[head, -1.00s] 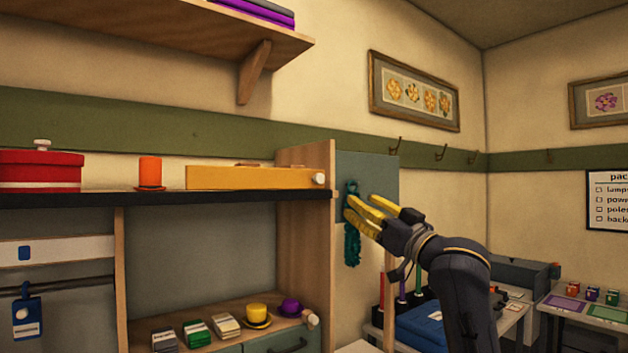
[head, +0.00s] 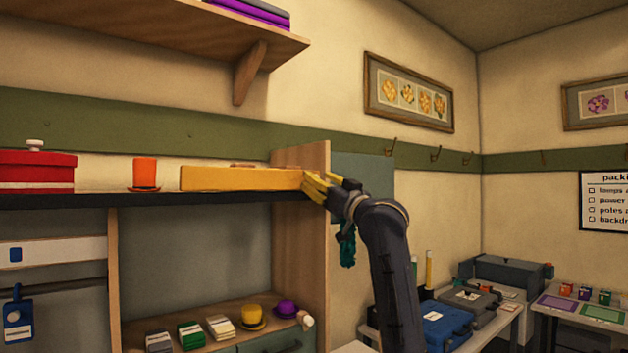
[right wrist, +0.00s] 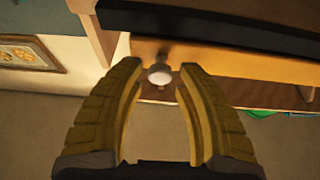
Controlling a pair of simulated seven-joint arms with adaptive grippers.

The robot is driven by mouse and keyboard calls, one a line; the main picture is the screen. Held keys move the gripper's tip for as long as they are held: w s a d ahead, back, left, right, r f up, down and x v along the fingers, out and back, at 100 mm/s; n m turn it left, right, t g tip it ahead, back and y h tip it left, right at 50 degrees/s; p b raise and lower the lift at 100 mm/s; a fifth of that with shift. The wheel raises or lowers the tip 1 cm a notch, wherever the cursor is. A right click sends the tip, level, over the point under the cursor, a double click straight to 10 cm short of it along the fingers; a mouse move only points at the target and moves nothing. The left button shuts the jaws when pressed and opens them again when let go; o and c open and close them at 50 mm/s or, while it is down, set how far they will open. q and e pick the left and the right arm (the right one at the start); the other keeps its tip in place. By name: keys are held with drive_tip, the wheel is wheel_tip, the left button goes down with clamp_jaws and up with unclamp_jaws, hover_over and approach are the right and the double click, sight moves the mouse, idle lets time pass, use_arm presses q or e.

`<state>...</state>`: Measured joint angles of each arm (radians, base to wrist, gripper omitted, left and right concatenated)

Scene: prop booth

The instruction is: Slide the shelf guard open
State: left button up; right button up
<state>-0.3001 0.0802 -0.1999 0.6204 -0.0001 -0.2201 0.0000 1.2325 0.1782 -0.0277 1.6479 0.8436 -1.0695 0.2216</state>
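The shelf guard looks to be the long yellow bar (head: 240,179) on the black-edged upper shelf. It also shows in the right wrist view (right wrist: 220,64). Its round white knob (right wrist: 160,75) shows between and just beyond my right fingertips, with gaps on both sides. In the head view the knob is hidden behind my right gripper (head: 312,186), which is at the bar's right end. The two yellow fingers of this gripper are open and hold nothing. My left gripper is in neither current view.
A wooden side panel (head: 317,155) stands beside my right gripper. An orange hat (head: 145,173) and a red box (head: 36,172) sit left of the bar. A teal hanging piece (head: 347,250) is behind my right arm. Several small items stand on the lower shelf (head: 180,330).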

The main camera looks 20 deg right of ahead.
drive_tip(key=shift+x, duration=1)
drive_tip(key=shift+o, duration=0.4)
clamp_jaws()
